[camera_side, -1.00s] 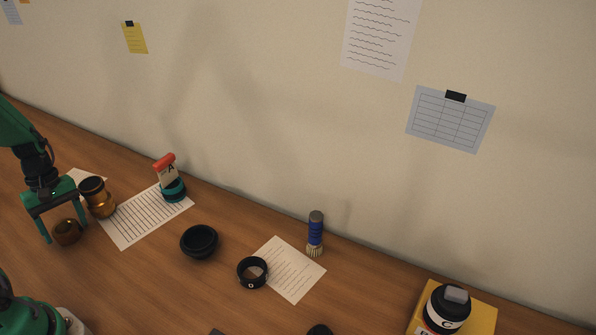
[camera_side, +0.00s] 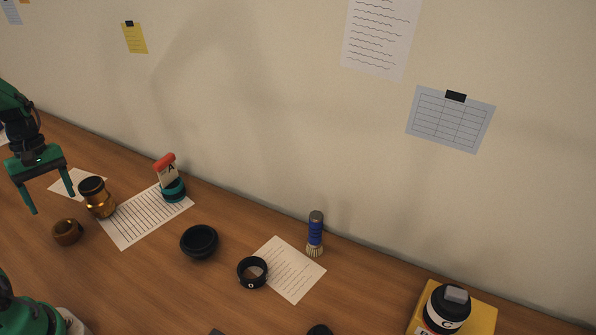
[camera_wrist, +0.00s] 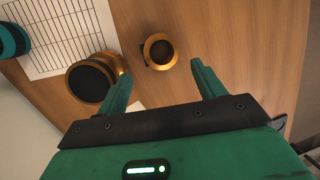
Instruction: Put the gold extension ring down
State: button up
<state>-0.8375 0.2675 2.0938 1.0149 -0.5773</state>
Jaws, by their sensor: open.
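The gold extension ring (camera_side: 67,233) lies on the wooden table at the left in the side view, a short brown-gold ring with a dark opening. In the wrist view the ring (camera_wrist: 152,62) shows a bright gold rim beyond my fingertips. My gripper (camera_side: 52,203) is open and empty, raised above the table and apart from the ring. In the wrist view my gripper (camera_wrist: 160,68) has its two green fingers spread, with nothing between them.
A taller gold and black lens part (camera_side: 98,198) stands close to the ring, beside a lined sheet (camera_side: 128,225). A black bowl-like part (camera_side: 199,242) and a black ring (camera_side: 252,273) stand further right.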

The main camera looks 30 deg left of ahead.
jog(key=v, duration=0.4)
dwell(0.6)
jog(key=d+r+m+t, duration=0.2)
jog(key=d+r+m, duration=0.2)
jog(key=d, duration=0.4)
jog(key=d+r+m+t+y, duration=0.1)
jog(key=d+r+m+t, duration=0.2)
jog(key=d+m, duration=0.3)
jog(key=d+r+m+t+y, duration=0.1)
jog(key=d+r+m, duration=0.3)
jog(key=d, duration=0.7)
jog(key=shift+s+d+r+m+t, duration=0.25)
jog(key=shift+m+t, duration=0.45)
jog(key=shift+m, duration=0.4)
jog(key=o, duration=0.3)
jog(key=shift+a, duration=0.1)
